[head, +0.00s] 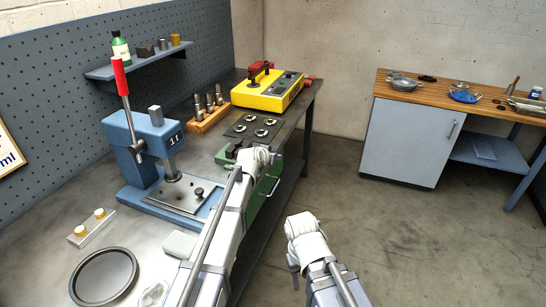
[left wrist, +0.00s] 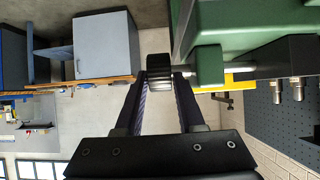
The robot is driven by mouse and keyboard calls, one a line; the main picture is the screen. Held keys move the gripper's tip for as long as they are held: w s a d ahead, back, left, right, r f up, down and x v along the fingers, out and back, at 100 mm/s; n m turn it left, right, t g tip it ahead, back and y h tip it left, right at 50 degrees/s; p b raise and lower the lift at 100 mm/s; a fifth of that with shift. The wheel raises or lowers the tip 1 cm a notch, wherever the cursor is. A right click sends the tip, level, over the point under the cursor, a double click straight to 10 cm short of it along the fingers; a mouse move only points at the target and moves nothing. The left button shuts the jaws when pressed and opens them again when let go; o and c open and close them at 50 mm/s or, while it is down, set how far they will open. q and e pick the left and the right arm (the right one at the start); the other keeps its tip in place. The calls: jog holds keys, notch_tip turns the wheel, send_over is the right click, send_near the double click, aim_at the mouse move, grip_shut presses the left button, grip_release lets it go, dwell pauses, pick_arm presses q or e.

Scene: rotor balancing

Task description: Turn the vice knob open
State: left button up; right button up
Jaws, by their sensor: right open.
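The green vice (head: 262,193) stands at the table's right edge, partly covered by my left arm in the head view. In the left wrist view the vice body (left wrist: 215,35) fills the top right. Its dark ribbed knob (left wrist: 160,68) sits at the end of a silver rod. My left gripper (left wrist: 160,84) has its fingertips on either side of the knob, with little or no gap; I cannot tell whether they press on it. In the head view its fingers are hidden behind the wrist. My right gripper (head: 292,262) is open and empty, off the table, low in the head view.
A blue press (head: 145,135) with a red lever stands left of the vice. A yellow device (head: 262,92), a wooden rack (head: 208,120) and a dark plate with discs (head: 252,128) lie behind it. A round tray (head: 104,278) is in front. The floor to the right is clear.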

pick_arm(q)
jog(key=shift+o, duration=0.3)
jog(key=shift+r, duration=0.1)
jog(key=shift+s+r, duration=0.1)
jog(key=shift+s, duration=0.1)
jog(key=p+v, duration=0.4)
jog(key=v, duration=0.3)
jog(key=shift+s+a, duration=0.1)
jog(key=shift+s, duration=0.05)
